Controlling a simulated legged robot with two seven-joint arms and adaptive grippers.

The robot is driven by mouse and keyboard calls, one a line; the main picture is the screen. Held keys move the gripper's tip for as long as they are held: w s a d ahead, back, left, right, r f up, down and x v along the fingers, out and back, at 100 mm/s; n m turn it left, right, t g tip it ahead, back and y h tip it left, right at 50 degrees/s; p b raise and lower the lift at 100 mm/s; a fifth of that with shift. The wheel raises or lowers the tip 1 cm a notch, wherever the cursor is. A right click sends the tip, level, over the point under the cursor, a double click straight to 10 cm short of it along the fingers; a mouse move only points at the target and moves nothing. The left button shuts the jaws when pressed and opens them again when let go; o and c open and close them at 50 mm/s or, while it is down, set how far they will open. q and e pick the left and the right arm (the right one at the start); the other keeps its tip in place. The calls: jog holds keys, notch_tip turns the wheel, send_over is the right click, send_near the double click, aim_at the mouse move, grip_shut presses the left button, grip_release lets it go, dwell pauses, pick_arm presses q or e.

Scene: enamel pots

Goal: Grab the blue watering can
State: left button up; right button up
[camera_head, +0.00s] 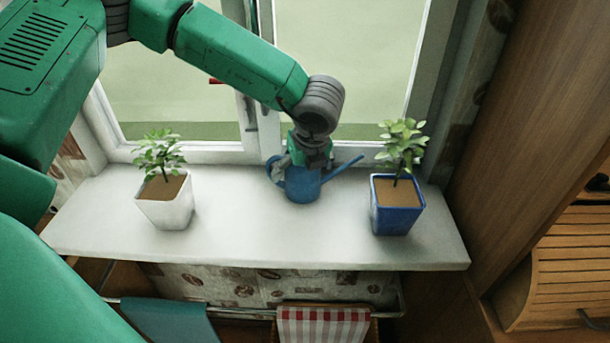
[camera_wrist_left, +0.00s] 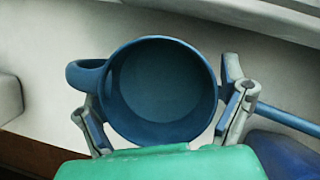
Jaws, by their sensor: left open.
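The blue watering can (camera_head: 303,185) stands upright on the white windowsill, between two potted plants. In the head view its handle is on the left and its spout points right. My left gripper (camera_head: 305,166) is right above the can, reaching down from the left. In the left wrist view the can's round open top (camera_wrist_left: 160,92) lies between the two fingers of my left gripper (camera_wrist_left: 165,110). The fingers are open, one on each side of the can. I cannot tell whether they touch it. My right gripper is in neither view.
A white pot with a plant (camera_head: 166,200) stands left on the windowsill (camera_head: 250,242). A blue pot with a plant (camera_head: 396,210) stands close to the spout side. The window (camera_head: 350,70) is behind. A red checked towel (camera_head: 322,326) hangs below the sill.

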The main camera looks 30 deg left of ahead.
pick_arm(q)
jog(key=shift+a, duration=0.1)
jog(key=shift+s, duration=0.1)
jog(key=c, duration=1.7)
jog(key=shift+d+r, duration=0.1)
jog(key=shift+d, duration=0.2)
jog(key=shift+r, duration=0.1)
